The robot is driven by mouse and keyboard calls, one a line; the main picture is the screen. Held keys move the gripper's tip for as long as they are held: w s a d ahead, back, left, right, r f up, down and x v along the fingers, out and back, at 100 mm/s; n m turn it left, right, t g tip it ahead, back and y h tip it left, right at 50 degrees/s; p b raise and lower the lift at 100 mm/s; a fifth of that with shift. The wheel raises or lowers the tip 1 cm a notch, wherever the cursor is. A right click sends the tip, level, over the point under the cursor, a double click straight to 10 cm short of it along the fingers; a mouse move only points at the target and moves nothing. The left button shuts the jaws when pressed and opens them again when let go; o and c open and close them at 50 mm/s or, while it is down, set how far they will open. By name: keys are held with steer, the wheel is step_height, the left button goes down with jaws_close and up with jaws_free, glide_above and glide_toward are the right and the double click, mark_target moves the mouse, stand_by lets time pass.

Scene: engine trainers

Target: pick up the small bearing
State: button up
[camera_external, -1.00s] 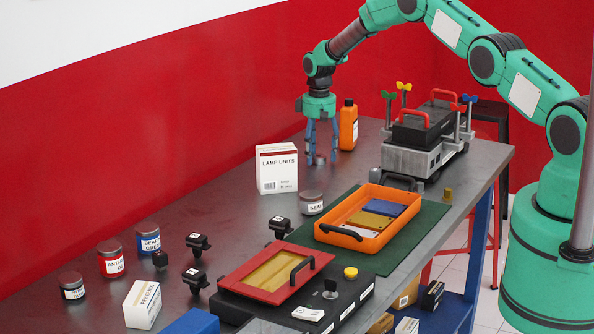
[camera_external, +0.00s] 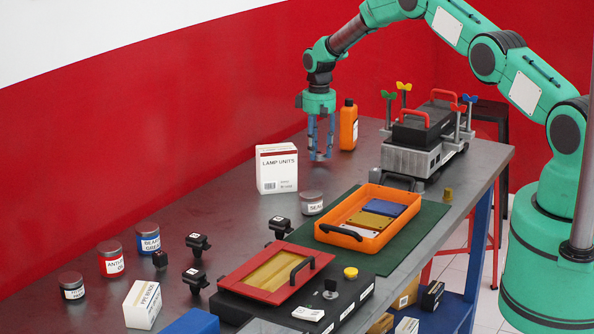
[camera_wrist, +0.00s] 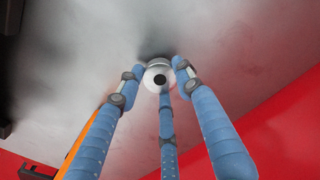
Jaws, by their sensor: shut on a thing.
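The small bearing (camera_wrist: 154,73) is a pale metal ring with a dark centre hole, seen in the wrist view between the fingertips. My gripper (camera_wrist: 158,77) has three blue fingers closed around the bearing. In the external view my gripper (camera_external: 320,156) points down over the back part of the bench, beside the white lamp units box. A dark shadow lies on the bench just beyond the bearing in the wrist view, and the gap to the surface is hard to judge.
The lamp units box (camera_external: 277,169) stands to the left of my gripper and an orange bottle (camera_external: 348,125) to its right. A grey engine trainer (camera_external: 428,140) stands further right. An orange tray (camera_external: 368,217) and a sealant jar (camera_external: 311,203) are nearer the front.

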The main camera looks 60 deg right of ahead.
step_height(320, 180, up, 2)
steer(key=shift+r, duration=0.15)
steer(key=s+a, duration=0.2)
steer(key=s, duration=0.3)
steer(key=s+a+r, duration=0.1)
steer(key=s+a, duration=0.1)
steer(key=s, duration=0.2)
steer(key=s+a+p, duration=0.1)
steer(key=s+a, duration=0.1)
steer(key=s, duration=0.3)
steer(key=shift+s+a+r, duration=0.25)
steer(key=shift+s, duration=0.05)
